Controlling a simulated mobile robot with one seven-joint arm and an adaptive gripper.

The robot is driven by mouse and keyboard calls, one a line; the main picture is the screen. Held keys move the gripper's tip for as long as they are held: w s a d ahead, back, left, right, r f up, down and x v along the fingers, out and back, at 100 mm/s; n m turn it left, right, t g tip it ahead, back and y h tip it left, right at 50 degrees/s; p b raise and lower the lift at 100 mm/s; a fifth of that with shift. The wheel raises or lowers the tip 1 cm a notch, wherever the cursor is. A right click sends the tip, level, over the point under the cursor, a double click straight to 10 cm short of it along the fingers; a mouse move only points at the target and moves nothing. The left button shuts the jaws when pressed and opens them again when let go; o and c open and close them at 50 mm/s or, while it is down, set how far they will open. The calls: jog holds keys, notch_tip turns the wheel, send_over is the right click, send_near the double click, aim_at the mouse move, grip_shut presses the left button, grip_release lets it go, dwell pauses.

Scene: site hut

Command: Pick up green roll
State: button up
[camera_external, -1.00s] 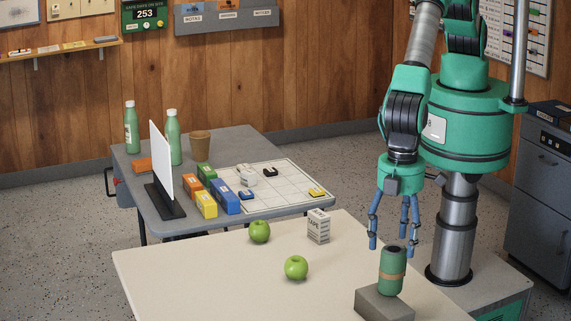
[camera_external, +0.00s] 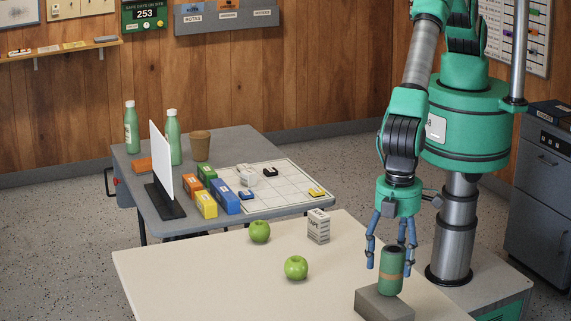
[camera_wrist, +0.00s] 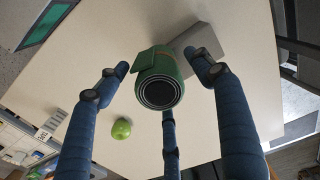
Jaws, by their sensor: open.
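The green roll (camera_external: 391,271) stands upright on a grey block near the front right of the cream table, with a tan band around it. In the wrist view the roll (camera_wrist: 160,82) shows its dark spiral end towards the camera. My gripper (camera_external: 391,258) is right above the roll, pointing down, its blue fingers spread around the roll's upper part. In the wrist view the fingers of my gripper (camera_wrist: 160,95) are apart on several sides of the roll, with visible gaps. Nothing is held.
The grey block (camera_external: 384,306) bears the roll. Two green apples (camera_external: 296,268) (camera_external: 260,231) and a tape box (camera_external: 318,226) stand on the cream table (camera_external: 200,270) to the left. A grey table (camera_external: 150,160) with bottles and boxes is behind. The cream table's left part is clear.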

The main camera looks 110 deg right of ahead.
aim_at(394, 249)
dwell(0.5)
jog(key=c, duration=1.5)
jog(key=shift+o, duration=0.2)
jog(key=shift+r, duration=0.15)
jog(key=shift+r, duration=0.4)
notch_tip(394, 249, up, 3)
jog(key=shift+f, duration=0.2)
jog(key=s+d+r, duration=0.1)
jog(key=s+d, duration=0.9)
jog(key=s, duration=0.2)
jog(key=shift+d+r, duration=0.15)
jog(key=shift+d, duration=0.1)
